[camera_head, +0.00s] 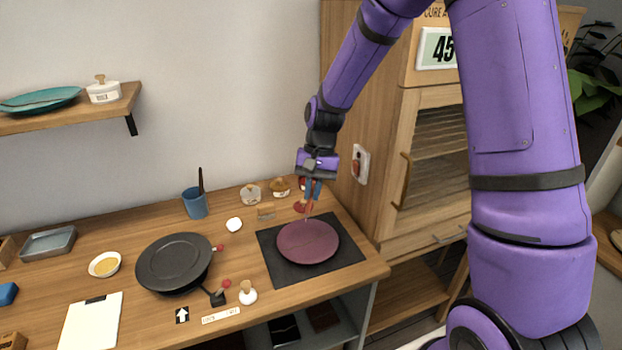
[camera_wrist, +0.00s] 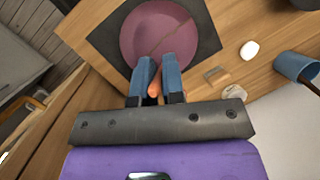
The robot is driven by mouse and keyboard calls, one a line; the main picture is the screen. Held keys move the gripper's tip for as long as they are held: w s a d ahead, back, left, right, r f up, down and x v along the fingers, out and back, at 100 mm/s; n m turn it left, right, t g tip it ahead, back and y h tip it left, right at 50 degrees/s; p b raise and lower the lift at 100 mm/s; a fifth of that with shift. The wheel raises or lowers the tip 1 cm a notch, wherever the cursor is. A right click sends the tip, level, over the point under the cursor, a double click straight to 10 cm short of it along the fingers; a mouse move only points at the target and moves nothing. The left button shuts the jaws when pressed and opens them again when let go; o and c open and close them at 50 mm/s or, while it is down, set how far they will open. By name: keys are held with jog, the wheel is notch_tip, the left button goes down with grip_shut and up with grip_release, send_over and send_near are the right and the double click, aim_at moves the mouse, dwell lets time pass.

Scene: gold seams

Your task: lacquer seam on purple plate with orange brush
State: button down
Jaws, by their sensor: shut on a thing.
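The purple plate (camera_head: 308,242) lies on a dark square mat at the right of the bench. The wrist view shows the plate (camera_wrist: 139,35) ahead of my fingers, with a thin seam line running across it. My gripper (camera_head: 313,190) is above the back part of the plate, pointing down. Its blue fingers (camera_wrist: 157,72) are shut on the orange brush (camera_wrist: 154,89), whose handle shows between them. In the head view the brush (camera_head: 309,208) reaches down toward the plate. I cannot tell whether its tip touches the plate.
The dark mat (camera_head: 348,254) borders the plate. A black round turntable (camera_head: 174,262) stands to the left. A blue cup (camera_head: 195,204) and small jars (camera_head: 251,194) stand at the back. A wooden cabinet (camera_head: 428,215) rises close on the right. A white-capped bottle (camera_head: 248,294) is near the front.

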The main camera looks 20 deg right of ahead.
jog(key=shift+s+f, duration=0.2)
jog(key=shift+f, duration=0.6)
jog(key=shift+s+f, duration=0.15)
jog(key=shift+f, duration=0.6)
jog(key=shift+s+f, duration=0.2)
jog(key=shift+f, duration=0.6)
